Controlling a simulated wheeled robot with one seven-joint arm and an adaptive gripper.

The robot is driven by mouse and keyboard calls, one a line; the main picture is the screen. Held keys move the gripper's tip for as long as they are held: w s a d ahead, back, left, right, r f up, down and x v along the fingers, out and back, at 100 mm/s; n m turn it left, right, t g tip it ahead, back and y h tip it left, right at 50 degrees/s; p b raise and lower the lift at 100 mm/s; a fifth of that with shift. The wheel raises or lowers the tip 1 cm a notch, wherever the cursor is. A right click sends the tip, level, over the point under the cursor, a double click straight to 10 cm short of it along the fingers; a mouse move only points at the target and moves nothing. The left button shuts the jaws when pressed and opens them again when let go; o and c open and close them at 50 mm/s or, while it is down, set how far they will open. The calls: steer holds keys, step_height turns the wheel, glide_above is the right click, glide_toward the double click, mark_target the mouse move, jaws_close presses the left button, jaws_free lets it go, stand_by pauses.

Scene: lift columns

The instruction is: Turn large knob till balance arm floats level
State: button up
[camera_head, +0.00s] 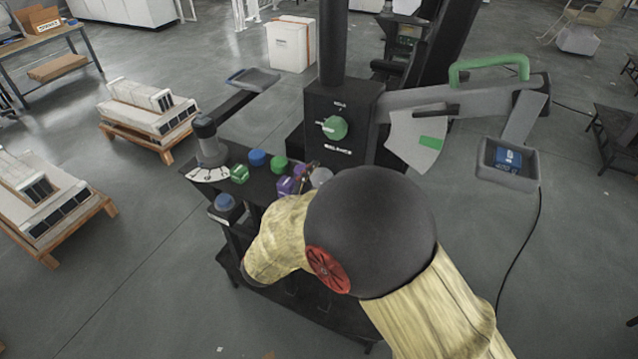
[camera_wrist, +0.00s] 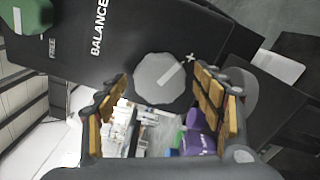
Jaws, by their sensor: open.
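The large grey knob (camera_wrist: 163,78) has a pale line and a plus mark beside it in the wrist view. In the head view only part of this knob (camera_head: 321,176) shows beside my arm. My gripper (camera_wrist: 160,76) is open, its padded fingers on either side of the knob's outline; contact cannot be told. The grey balance arm (camera_head: 455,96) slopes up to the right in the head view, with a green handle on top. Its dark pointer (camera_head: 437,110) lies above the green band (camera_head: 430,142) on the pale scale.
A green knob (camera_head: 336,128) sits on the black post above the BALANCE label. A tray (camera_head: 507,183) with a blue item hangs at the arm's right end. Green, blue and purple blocks and a lever (camera_head: 208,140) stand on the bench left of my arm.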

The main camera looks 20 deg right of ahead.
steer(key=shift+c, duration=0.6)
steer(key=c, duration=1)
steer(key=shift+n+p, duration=0.3)
